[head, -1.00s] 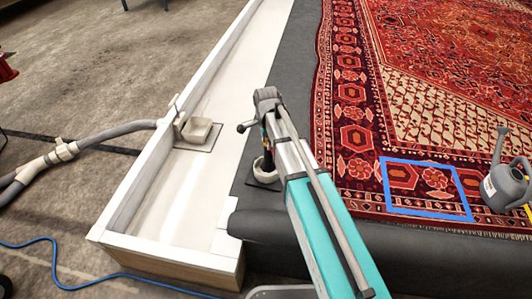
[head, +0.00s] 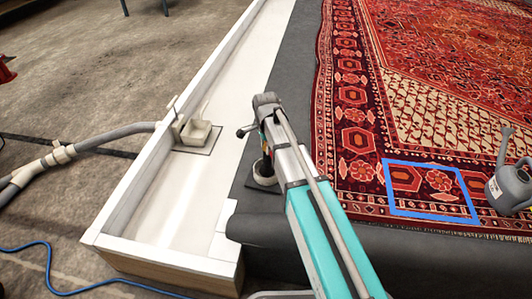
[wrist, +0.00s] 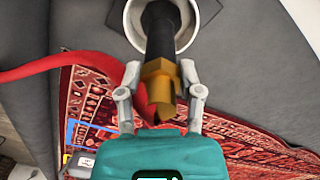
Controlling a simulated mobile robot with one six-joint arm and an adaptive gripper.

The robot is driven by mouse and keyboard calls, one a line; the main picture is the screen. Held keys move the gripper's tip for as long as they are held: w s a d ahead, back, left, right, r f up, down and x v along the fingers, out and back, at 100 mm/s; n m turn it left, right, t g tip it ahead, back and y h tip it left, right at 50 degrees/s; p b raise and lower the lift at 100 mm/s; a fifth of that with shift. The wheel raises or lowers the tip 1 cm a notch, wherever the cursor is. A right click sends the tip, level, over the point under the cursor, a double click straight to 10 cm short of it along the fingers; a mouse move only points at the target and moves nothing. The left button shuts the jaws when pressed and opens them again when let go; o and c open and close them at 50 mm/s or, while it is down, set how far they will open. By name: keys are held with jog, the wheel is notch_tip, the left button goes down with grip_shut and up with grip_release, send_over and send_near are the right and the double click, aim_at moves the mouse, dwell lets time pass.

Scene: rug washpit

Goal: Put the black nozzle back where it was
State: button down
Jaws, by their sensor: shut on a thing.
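The black nozzle (wrist: 160,32) has a brass collar and fills the middle of the wrist view. My gripper (wrist: 161,72) is shut on it at the collar, one finger on each side. The nozzle's black end points into a pale round cup (wrist: 131,14); I cannot tell how deep it sits. In the head view this cup (head: 265,182) stands on the dark surround between the white trough and the rug. My arm largely hides the gripper and nozzle there.
A red hose (wrist: 40,70) runs beside the nozzle. A patterned rug (head: 440,120) with a blue outlined square (head: 432,216) and a grey can (head: 508,188) lie to the right.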

jog(key=shift+f+b, duration=0.4)
jog(key=shift+f, duration=0.35)
jog(key=shift+c, duration=1.3)
grip_release()
notch_tip(320, 180, up, 12)
jog(key=p, duration=1.2)
jog(key=shift+a, duration=0.1)
